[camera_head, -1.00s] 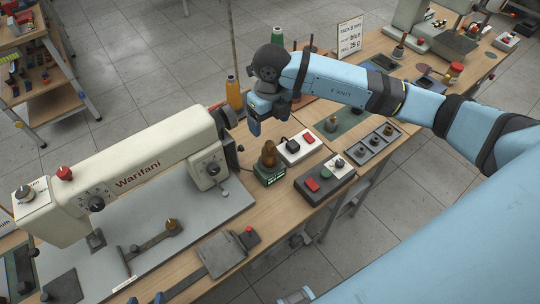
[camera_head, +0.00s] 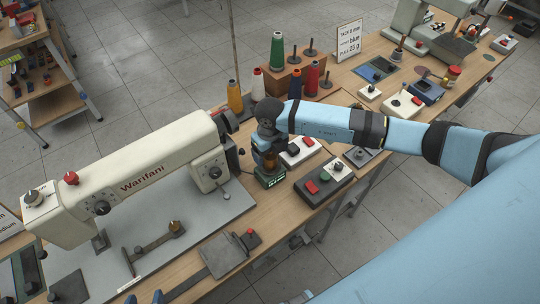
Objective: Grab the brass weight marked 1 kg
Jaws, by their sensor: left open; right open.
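A brown-gold brass weight (camera_head: 270,161) stands on a small dark scale (camera_head: 270,181) with a green-lit display, between the sewing machine and the switch boxes. My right gripper (camera_head: 270,157), on the blue arm coming in from the right, is directly over the weight, with its fingers down around the upper part. The jaws are open; I cannot tell whether a finger touches the weight. The gripper hides the top of the weight, and no 1 kg mark is readable. My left gripper is not in view.
The cream sewing machine (camera_head: 140,182) is close on the left. A white box with a red button (camera_head: 299,151) and a dark box with red and green buttons (camera_head: 324,180) are close on the right. Thread cones, including a green one (camera_head: 277,52), stand behind.

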